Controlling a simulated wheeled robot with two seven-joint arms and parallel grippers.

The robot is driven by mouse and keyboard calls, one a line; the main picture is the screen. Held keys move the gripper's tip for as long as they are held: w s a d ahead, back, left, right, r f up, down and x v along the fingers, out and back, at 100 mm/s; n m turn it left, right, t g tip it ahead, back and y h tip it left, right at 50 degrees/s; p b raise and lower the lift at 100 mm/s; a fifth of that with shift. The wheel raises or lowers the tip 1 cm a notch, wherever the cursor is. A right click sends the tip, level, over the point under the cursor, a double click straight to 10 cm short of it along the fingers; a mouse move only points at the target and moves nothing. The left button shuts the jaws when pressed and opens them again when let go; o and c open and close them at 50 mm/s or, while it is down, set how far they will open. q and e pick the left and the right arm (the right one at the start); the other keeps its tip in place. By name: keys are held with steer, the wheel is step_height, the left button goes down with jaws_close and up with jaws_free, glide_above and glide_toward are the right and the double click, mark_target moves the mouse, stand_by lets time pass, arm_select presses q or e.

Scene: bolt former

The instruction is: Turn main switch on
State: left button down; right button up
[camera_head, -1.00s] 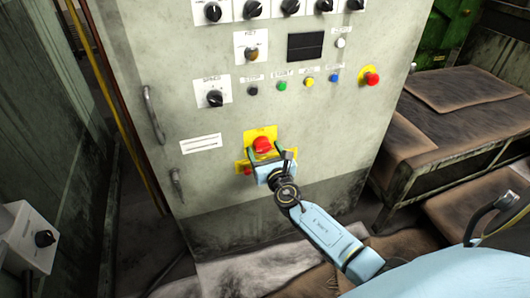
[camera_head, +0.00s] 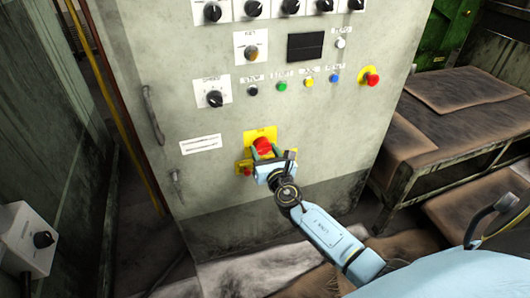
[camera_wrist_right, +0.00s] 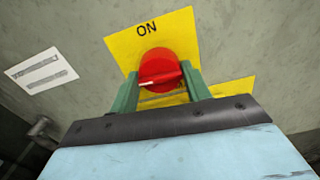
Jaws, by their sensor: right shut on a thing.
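The main switch (camera_head: 263,146) is a red rotary knob on a yellow plate (camera_head: 250,137), low on the front of the grey cabinet. In the right wrist view the red knob (camera_wrist_right: 158,72) sits under the word ON on the yellow plate (camera_wrist_right: 184,30). Its white pointer mark is nearly level and points to the left. My right gripper (camera_head: 265,154) is at the switch, and its green fingers (camera_wrist_right: 160,82) are shut on the knob, one on each side. The gripper partly hides the lower plate. My left gripper is not in view.
The grey cabinet (camera_head: 210,125) carries several black knobs and coloured buttons above the switch, including a red emergency-type button (camera_head: 370,78). A door handle (camera_head: 154,115) sticks out at left. A brown-topped bench (camera_head: 460,130) stands at right. A small white box (camera_head: 30,240) is at lower left.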

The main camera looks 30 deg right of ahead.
steer(key=shift+f+m+b, duration=0.1)
steer(key=shift+m+b, duration=0.25)
steer(key=shift+m, duration=0.45)
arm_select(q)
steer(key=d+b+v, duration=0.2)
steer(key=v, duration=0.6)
arm_select(e)
steer(key=m, duration=0.5)
steer(key=m+b, duration=0.1)
steer(key=m, duration=0.4)
steer(key=shift+m+b, duration=0.4)
steer(key=shift+m, duration=1.5)
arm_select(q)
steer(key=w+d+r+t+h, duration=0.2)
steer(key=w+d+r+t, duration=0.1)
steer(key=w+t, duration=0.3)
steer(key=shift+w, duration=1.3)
arm_select(e)
steer(key=shift+m, duration=0.8)
steer(key=o, duration=1)
steer(key=shift+c, duration=0.2)
